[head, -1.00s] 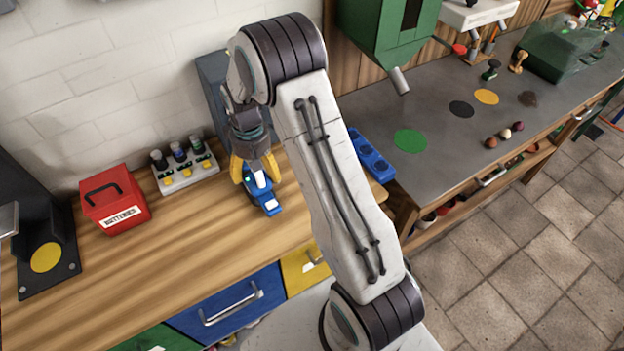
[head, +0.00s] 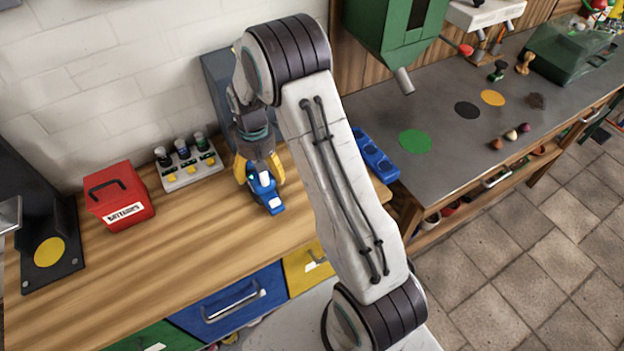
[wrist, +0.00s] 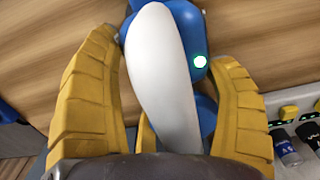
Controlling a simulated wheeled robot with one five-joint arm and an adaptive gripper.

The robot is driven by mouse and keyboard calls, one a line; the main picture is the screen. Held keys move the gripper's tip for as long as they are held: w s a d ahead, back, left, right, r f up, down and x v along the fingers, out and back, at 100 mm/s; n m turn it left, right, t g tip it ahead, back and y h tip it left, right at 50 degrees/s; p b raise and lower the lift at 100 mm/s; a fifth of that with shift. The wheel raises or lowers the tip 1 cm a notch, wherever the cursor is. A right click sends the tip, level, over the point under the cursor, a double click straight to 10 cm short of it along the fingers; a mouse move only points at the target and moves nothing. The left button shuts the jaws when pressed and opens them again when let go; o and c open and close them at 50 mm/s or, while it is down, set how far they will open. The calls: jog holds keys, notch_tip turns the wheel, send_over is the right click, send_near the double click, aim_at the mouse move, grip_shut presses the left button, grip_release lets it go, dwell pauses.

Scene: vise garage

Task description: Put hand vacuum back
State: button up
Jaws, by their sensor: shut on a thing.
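The hand vacuum (head: 267,193) is blue and white and is at the wooden workbench. My gripper (head: 259,170) has its yellow fingers around it from above and is shut on it. In the wrist view the vacuum's white body (wrist: 160,65) and blue end lie between the two yellow fingers of my gripper (wrist: 170,95), with a small lit green-white spot on the blue part. I cannot tell whether the vacuum touches the bench top. No holder for it can be made out with certainty.
The wooden bench (head: 150,262) is clear in front.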

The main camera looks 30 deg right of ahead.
jog(key=shift+s+a+p, duration=0.2)
jog(key=shift+s+p, duration=0.05)
jog(key=shift+p, duration=0.1)
dwell(0.3)
jog(key=shift+w+r+p, duration=0.2)
jog(key=shift+r+p, duration=0.65)
jog(key=shift+r, duration=0.1)
jog(key=shift+d+f, duration=0.1)
jog(key=shift+d, duration=0.05)
